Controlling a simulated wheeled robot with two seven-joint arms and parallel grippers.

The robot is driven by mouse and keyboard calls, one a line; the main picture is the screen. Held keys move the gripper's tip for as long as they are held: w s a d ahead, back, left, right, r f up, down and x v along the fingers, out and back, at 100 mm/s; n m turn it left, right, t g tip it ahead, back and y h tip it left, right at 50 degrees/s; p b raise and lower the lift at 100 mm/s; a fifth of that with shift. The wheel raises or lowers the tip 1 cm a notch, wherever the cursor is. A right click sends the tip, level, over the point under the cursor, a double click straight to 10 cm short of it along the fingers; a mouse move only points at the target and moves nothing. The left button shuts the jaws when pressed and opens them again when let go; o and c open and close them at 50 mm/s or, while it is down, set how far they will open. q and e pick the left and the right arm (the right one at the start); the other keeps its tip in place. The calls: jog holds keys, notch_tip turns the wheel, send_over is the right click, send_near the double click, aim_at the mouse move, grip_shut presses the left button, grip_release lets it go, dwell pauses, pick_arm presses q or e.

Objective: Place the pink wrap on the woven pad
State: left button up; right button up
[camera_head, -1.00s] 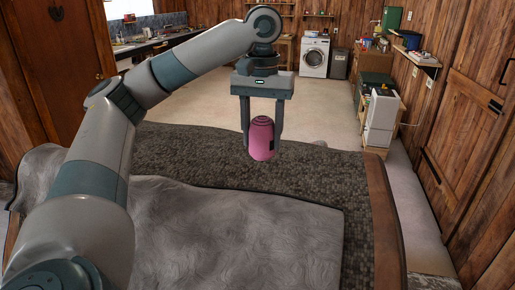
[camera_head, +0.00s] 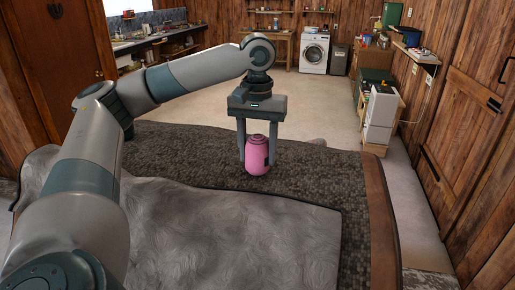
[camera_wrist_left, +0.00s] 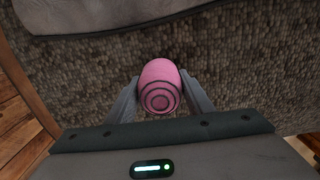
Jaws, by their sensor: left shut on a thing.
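The pink wrap (camera_head: 257,156) is a small rounded pink roll with dark bands, upright between the fingers of my left gripper (camera_head: 256,155). The gripper points down and is shut on it. In the left wrist view the wrap (camera_wrist_left: 159,88) shows its ringed end, with a finger on each side. The woven pad (camera_head: 210,165) is the dark brown, coarse surface below, and it also fills much of the left wrist view (camera_wrist_left: 240,65). The wrap is over the pad's far part; I cannot tell whether its bottom touches. My right gripper is not in view.
A grey crumpled blanket (camera_head: 220,230) covers the near part of the pad. A wooden edge (camera_head: 382,215) runs along the right side. A white cabinet (camera_head: 380,115) and shelves stand beyond at right. Bare pad lies around the wrap.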

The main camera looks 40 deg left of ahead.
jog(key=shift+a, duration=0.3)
pick_arm(q)
jog(key=shift+f, duration=0.2)
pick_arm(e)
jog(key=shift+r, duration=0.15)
pick_arm(q)
jog(key=o, duration=1.1)
jog(key=shift+c, duration=0.2)
jog(key=shift+r, duration=0.1)
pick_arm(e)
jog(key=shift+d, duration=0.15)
pick_arm(q)
jog(key=shift+r, duration=0.1)
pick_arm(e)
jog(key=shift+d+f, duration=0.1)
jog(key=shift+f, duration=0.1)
